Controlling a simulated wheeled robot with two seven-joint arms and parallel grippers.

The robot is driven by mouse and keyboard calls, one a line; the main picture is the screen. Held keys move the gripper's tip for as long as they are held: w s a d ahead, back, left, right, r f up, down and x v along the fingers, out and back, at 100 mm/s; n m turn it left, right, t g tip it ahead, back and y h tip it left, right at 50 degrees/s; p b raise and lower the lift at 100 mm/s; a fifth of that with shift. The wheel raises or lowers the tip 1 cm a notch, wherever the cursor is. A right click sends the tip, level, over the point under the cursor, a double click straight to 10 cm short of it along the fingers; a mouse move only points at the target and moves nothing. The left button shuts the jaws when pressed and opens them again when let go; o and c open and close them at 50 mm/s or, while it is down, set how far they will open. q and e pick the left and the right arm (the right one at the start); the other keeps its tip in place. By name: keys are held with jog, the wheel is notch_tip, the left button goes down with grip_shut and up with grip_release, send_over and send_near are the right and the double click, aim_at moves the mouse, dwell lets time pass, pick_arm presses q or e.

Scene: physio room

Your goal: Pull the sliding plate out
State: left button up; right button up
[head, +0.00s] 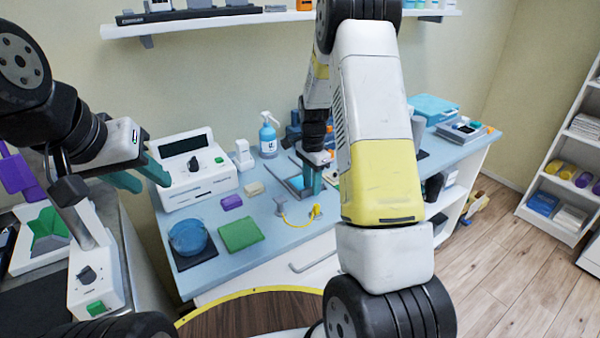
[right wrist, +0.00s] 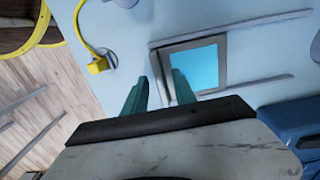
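The sliding plate (right wrist: 208,66) is a cyan panel in a grey frame, lying between two grey rails on the light blue worktop. In the head view the plate (head: 296,184) shows partly beside my right gripper. My right gripper (right wrist: 161,96) is open, its teal fingers apart on either side of the frame's near edge strip (right wrist: 163,76). One fingertip overlaps the cyan panel in this view; I cannot tell whether either finger touches. In the head view the right gripper (head: 313,181) is partly hidden by my arm. My left gripper (head: 142,177) is open and empty, left of the white device.
A yellow cable (head: 297,221) with plugs lies in front of the plate. A pump bottle (head: 268,138) stands behind.

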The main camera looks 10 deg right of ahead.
notch_tip(320, 180, up, 8)
jog(key=shift+f, duration=0.15)
dwell(0.4)
jog(key=s+a+r+n+t+y, duration=0.1)
jog(key=s+a+r+n+t, duration=0.1)
jog(key=s+r+n, duration=0.5)
jog(key=s+a+r+n+t, duration=0.2)
jog(key=s+r, duration=0.4)
jog(key=s, duration=0.4)
jog(key=s+a+r+n+t+y, duration=0.1)
jog(key=s+r+n, duration=0.4)
jog(key=s, duration=0.5)
jog(key=shift+a+r+n+t, duration=0.35)
jog(key=shift+a+t, duration=0.25)
jog(key=shift+a, duration=0.25)
